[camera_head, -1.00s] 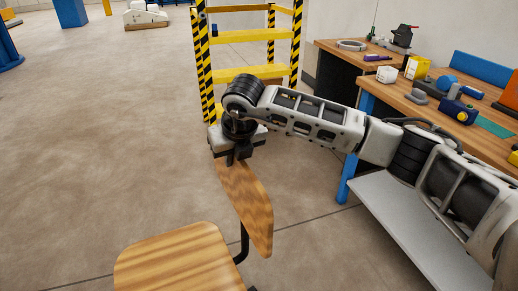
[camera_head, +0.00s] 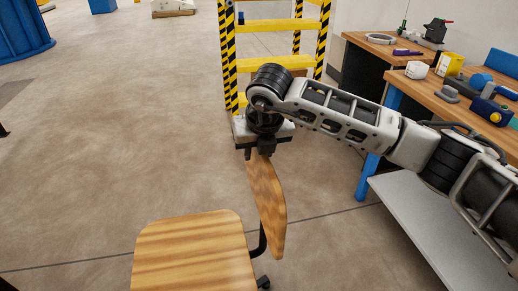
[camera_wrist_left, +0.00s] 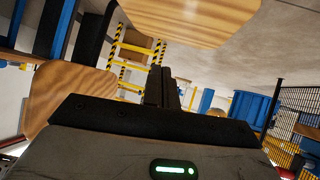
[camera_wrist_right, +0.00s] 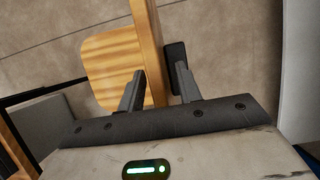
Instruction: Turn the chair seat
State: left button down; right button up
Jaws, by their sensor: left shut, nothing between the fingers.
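The wooden chair seat (camera_head: 195,250) shows at the bottom of the head view, with its curved wooden backrest (camera_head: 266,205) upright at its right. My right gripper (camera_head: 260,150) is at the top end of the backrest. In the right wrist view its fingers (camera_wrist_right: 158,85) stand apart on either side of the backrest board (camera_wrist_right: 148,45), with a narrow gap by the right finger; the seat (camera_wrist_right: 112,65) lies beyond. My left gripper (camera_wrist_left: 162,88) is shut and empty in the left wrist view, below a wooden panel (camera_wrist_left: 185,15); it is outside the head view.
A workbench (camera_head: 440,95) with tools stands at the right, with a grey lower shelf (camera_head: 415,215). A yellow rack (camera_head: 275,65) with black-striped posts stands behind my right gripper. The floor (camera_head: 110,130) at the left is clear.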

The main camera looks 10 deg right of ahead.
pick_arm(q)
jog(key=shift+d+f+b, duration=0.1)
jog(key=shift+f+b, duration=0.1)
jog(key=shift+b, duration=0.45)
pick_arm(e)
jog(key=v, duration=1.6)
